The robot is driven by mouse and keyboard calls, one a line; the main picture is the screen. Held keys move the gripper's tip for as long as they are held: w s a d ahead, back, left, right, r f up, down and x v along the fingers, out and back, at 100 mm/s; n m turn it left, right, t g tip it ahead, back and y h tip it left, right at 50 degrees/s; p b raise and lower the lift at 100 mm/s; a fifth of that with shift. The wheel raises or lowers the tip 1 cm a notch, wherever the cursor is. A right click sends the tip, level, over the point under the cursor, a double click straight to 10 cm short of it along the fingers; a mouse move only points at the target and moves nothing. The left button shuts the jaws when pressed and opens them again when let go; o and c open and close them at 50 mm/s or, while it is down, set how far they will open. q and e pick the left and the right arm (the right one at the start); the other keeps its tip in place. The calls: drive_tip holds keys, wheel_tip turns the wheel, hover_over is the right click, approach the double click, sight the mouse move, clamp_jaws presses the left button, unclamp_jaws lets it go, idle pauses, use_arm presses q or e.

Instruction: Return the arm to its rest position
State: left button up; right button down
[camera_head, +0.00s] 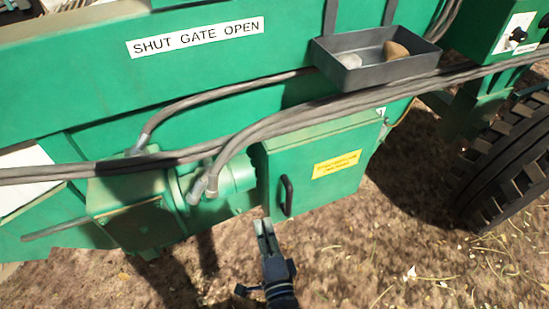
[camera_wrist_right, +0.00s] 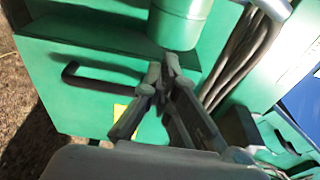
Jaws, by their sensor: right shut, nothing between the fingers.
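My right gripper (camera_head: 263,227) is at the bottom centre of the head view, in front of the green machine and just left of the box handle. Its fingers are together and hold nothing. In the right wrist view the gripper (camera_wrist_right: 163,75) points at the green box, with its fingertips close together near the lower end of a green cylinder. My left gripper is not in view.
The green box (camera_head: 330,150) has a dark handle (camera_head: 287,195) and a yellow label (camera_head: 336,164). Thick hoses (camera_head: 300,122) run across the machine. A grey tray (camera_head: 350,78) holds onion-like pieces. A large tyre (camera_head: 505,165) stands right. Bare ground (camera_head: 400,250) lies in front.

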drive_tip(key=s+d+f+n+g+p, duration=0.1)
drive_tip(key=s+d+f+n+g, duration=0.25)
drive_tip(key=f, duration=0.55)
drive_tip(key=s+d+f+n+g+h+p, duration=0.1)
drive_tip(key=s+d+f+n+g, duration=0.2)
drive_tip(key=f, duration=0.5)
drive_tip(key=s+d+f+n+g, duration=0.25)
drive_tip(key=s+f, duration=0.25)
drive_tip(key=f, duration=0.4)
drive_tip(key=s+d+f+n+g+h+p, duration=0.1)
drive_tip(key=s+d+f+n+g+h, duration=0.1)
drive_tip(key=s+d+f, duration=0.5)
drive_tip(key=s+d+f+n+g+h+p, duration=0.1)
drive_tip(key=s+d+f+n+g, duration=0.4)
drive_tip(key=s+d, duration=0.8)
wheel_tip(320, 180, down, 2)
drive_tip(key=s+h, duration=0.1)
drive_tip(key=s, duration=0.1)
drive_tip(key=shift+s+d+n+h, duration=0.2)
drive_tip(key=shift+s+n+h, duration=0.1)
drive_tip(key=shift+s+h, duration=0.1)
